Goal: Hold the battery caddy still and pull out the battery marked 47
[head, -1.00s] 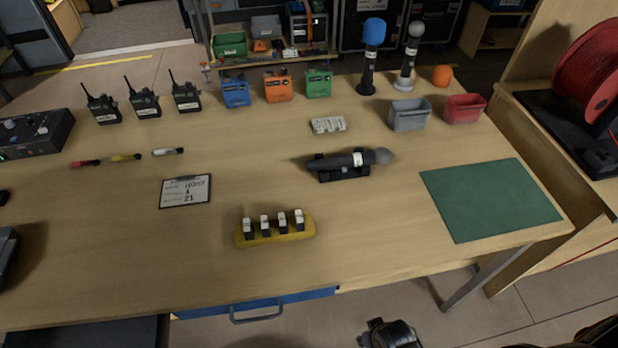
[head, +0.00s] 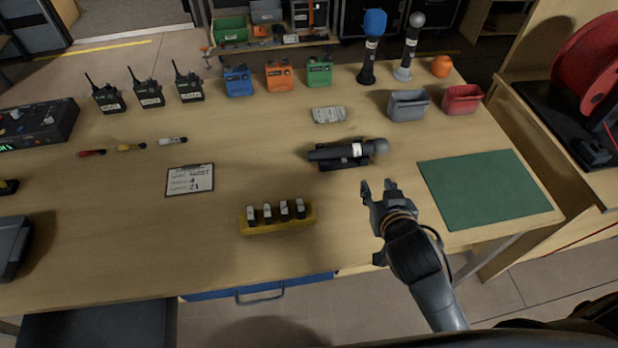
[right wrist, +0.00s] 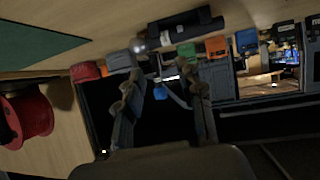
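The yellow battery caddy (head: 280,227) sits near the front edge of the table in the head view. Several dark batteries with pale tops, such as the leftmost one (head: 251,213), stand in it in a row. Their markings are too small to read, so I cannot tell which is 47. My right gripper (head: 377,187) is above the table's front part, to the right of the caddy and apart from it. Its fingers are spread and empty, as the right wrist view (right wrist: 163,75) also shows. The caddy cannot be made out in the right wrist view. My left gripper is not in view.
A microphone in a black cradle (head: 345,153) lies behind my right gripper. A green mat (head: 487,188) is to the right. A clipboard (head: 190,180) lies left of and behind the caddy. Radios and coloured pouches stand farther back. The wood around the caddy is clear.

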